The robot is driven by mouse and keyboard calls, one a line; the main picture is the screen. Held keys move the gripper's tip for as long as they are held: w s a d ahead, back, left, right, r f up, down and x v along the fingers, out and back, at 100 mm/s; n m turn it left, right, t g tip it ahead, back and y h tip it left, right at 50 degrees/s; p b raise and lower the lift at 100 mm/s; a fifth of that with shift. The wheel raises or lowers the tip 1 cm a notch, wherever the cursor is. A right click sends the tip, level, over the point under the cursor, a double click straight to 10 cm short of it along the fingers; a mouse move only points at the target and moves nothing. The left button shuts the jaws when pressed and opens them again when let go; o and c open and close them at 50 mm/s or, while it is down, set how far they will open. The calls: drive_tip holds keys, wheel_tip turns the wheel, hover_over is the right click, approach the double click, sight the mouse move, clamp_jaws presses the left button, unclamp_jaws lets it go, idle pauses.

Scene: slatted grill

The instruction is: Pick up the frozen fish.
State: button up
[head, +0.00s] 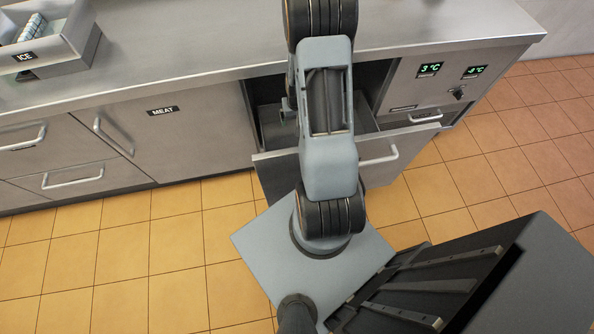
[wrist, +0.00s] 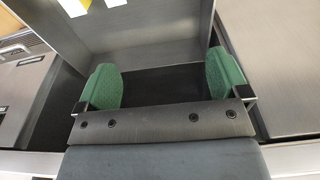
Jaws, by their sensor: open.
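I cannot make out a frozen fish in either view. My gripper (wrist: 164,80) is open in the wrist view, with its two green finger pads wide apart and nothing between them. It is over or inside a grey metal drawer (wrist: 150,35), with a dark area between and beyond the pads. In the head view the same drawer seems to be the pulled-out one (head: 275,172) below the counter. My arm hides much of its inside and my gripper there. A small yellow patch and a white patch (wrist: 75,6) at the wrist view's top edge are cut off and unclear.
The steel counter (head: 190,45) runs above the drawers. An ICE bin (head: 60,45) with wrapped-looking items stands at its far left. A closed front labelled MEAT (head: 190,125) is left of the open drawer. A temperature panel (head: 440,75) is to the right. The tiled floor (head: 130,270) at left is clear.

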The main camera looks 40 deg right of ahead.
drive_tip(key=f+b, duration=0.8)
drive_tip(key=f, duration=0.4)
drive_tip(key=w+f+b, duration=0.1)
drive_tip(key=f+b, duration=0.8)
drive_tip(key=f, duration=0.4)
drive_tip(key=d+f+b, duration=0.1)
drive_tip(key=f+b, duration=0.8)
drive_tip(key=f, duration=0.3)
drive_tip(key=shift+w+f, duration=0.2)
drive_tip(key=shift+f, duration=0.1)
drive_tip(key=shift+c, duration=0.4)
drive_tip(key=c, duration=1.3)
drive_tip(key=shift+r+p, duration=1.4)
drive_tip(key=shift+r, duration=3.65)
drive_tip(key=shift+r+p, duration=1.85)
drive_tip(key=shift+r, duration=0.65)
